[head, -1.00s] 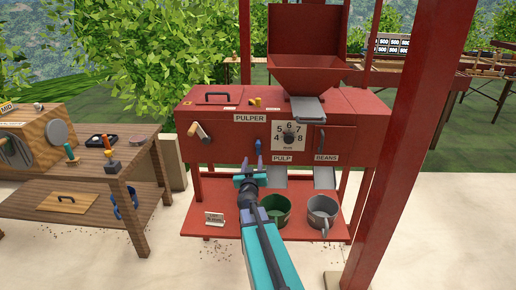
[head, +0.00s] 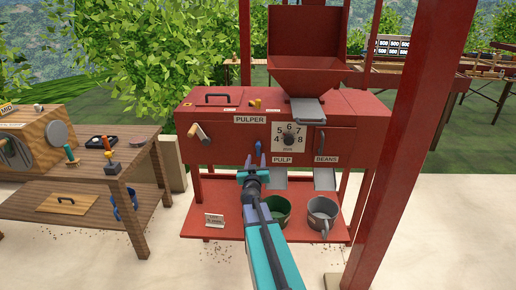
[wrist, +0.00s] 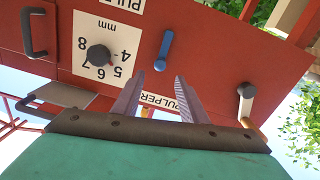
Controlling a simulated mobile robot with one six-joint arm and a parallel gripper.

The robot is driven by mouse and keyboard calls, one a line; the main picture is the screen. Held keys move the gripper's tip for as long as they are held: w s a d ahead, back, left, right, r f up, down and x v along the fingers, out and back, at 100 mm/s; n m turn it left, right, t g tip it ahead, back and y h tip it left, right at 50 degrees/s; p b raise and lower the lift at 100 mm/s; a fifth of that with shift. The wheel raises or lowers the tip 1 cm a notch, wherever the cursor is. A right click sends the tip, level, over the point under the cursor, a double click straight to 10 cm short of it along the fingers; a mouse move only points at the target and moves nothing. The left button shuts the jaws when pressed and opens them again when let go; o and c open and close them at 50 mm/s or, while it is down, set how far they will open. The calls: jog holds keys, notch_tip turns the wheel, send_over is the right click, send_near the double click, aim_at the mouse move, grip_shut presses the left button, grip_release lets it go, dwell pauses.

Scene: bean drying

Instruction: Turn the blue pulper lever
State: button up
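The blue pulper lever (head: 258,148) is a short handle on the red front of the pulper (head: 225,146), left of the numbered dial. In the wrist view the lever (wrist: 164,50) hangs just beyond the fingertips, roughly in line with the gap between them. My gripper (head: 253,168) is in front of the machine, just below the lever in the head view. In the wrist view my gripper (wrist: 160,76) is open, its two grey fingers apart with nothing between them. The fingers look apart from the lever.
A dial (head: 289,136) and a dark handle (head: 321,141) are to the right of the lever. A wooden-handled crank (head: 199,132) is to the left. A red post (head: 410,130) rises at right.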

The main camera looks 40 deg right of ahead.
aim_at(258, 148)
jog(key=shift+x, duration=5.55)
grip_shut()
